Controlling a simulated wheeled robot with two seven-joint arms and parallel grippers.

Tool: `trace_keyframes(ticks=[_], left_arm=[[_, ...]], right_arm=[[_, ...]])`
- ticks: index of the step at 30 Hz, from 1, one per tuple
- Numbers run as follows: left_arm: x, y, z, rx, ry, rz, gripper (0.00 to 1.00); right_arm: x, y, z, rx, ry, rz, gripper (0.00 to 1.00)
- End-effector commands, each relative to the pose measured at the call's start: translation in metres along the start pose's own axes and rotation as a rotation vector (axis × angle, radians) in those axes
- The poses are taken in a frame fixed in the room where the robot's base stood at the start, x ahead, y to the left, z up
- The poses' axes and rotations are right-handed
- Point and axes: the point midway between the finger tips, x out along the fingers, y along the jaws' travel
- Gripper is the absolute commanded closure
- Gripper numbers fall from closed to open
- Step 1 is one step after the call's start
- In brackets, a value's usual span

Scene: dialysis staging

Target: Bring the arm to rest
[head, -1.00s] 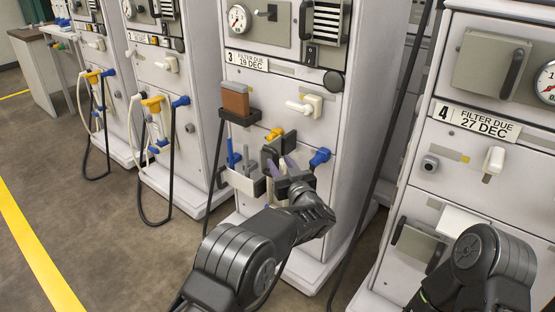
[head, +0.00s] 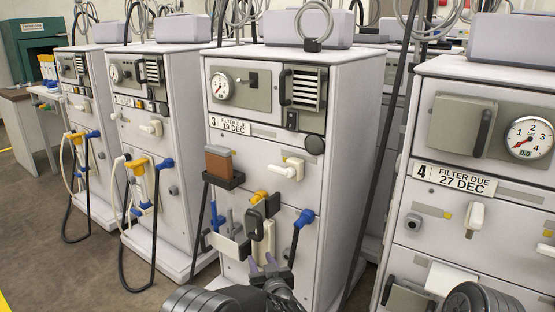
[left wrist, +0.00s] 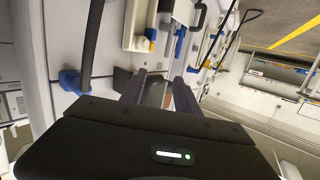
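My left gripper (head: 270,264) is at the bottom centre of the head view, in front of the lower part of machine 3 (head: 335,170). In the left wrist view its two fingers (left wrist: 160,88) are spread apart, with nothing seen held between them. In the head view it is below a black handle (head: 256,222) on the machine's front and looks apart from it. The left arm comes in at the bottom edge. Only a rounded link of my right arm shows at the bottom right; the right gripper is out of view.
Machine 4 (head: 455,240) stands close on the right. Two more machines (head: 140,85) stand at the left. Blue connectors (head: 304,218) and black hoses stick out from machine 3's front. A brown block (head: 218,164) sits in a black holder. Grey floor (head: 85,270) is open at the lower left.

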Motion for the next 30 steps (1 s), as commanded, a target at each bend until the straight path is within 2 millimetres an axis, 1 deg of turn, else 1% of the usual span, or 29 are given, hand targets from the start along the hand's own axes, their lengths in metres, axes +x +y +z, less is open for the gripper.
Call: trace_keyframes(ticks=[1,2,3,4,5,6,7,8,9,11,12,14,15,17,18,20,21,23,24,26,27,28,30], left_arm=[[0.001,-0.015,0.032,0.013,-0.067,0.024,0.62],[-0.001,-0.022,0.052,0.019,-0.112,0.046,0.62],[-0.006,-0.032,0.080,0.023,-0.177,0.077,0.62],[-0.012,-0.040,0.102,0.025,-0.230,0.100,0.62],[-0.019,-0.048,0.124,0.025,-0.286,0.124,0.62],[-0.033,-0.058,0.153,0.021,-0.365,0.155,0.62],[-0.044,-0.066,0.174,0.018,-0.424,0.177,0.62],[-0.058,-0.072,0.194,0.012,-0.484,0.199,0.62],[-0.078,-0.082,0.219,0.002,-0.566,0.225,0.62],[-0.113,-0.095,0.252,-0.015,-0.689,0.264,0.62],[-0.138,-0.104,0.271,-0.027,-0.768,0.287,0.62],[-0.176,-0.114,0.295,-0.048,-0.882,0.319,0.62],[-0.200,-0.120,0.306,-0.061,-0.950,0.337,0.62],[-0.234,-0.128,0.319,-0.079,-1.040,0.361,0.62],[-0.256,-0.133,0.326,-0.090,-1.097,0.375,0.62],[-0.287,-0.139,0.334,-0.105,-1.175,0.395,0.62],[-0.306,-0.142,0.337,-0.115,-1.223,0.408,0.62],[-0.335,-0.148,0.340,-0.129,-1.292,0.424,0.62],[-0.353,-0.151,0.341,-0.138,-1.336,0.435,0.62],[-0.381,-0.156,0.342,-0.151,-1.401,0.450,0.62],[-0.392,-0.157,0.331,-0.156,-1.426,0.458,0.62],[-0.391,-0.157,0.316,-0.154,-1.417,0.458,0.62],[-0.393,-0.157,0.298,-0.152,-1.414,0.457,0.62]], right_arm=[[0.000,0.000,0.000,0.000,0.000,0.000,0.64],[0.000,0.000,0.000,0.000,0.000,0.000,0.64],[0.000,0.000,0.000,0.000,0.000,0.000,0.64],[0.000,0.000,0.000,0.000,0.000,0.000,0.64],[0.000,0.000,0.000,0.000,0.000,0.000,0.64],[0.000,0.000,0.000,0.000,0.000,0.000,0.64],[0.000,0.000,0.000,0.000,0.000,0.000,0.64],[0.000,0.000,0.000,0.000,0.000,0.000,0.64],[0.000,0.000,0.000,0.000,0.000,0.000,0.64],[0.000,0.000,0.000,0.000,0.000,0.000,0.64],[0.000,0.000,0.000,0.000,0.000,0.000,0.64],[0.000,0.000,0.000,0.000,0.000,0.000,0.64],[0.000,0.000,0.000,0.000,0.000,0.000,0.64],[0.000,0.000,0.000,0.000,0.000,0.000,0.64],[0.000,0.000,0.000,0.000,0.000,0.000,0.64],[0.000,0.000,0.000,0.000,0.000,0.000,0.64],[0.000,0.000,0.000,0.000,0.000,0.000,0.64],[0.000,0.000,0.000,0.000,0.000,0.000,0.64],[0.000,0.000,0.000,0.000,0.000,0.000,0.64],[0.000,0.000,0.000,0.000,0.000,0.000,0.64],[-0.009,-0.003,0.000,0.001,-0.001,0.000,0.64],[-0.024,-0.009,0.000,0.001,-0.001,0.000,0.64],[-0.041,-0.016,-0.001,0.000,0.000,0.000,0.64]])
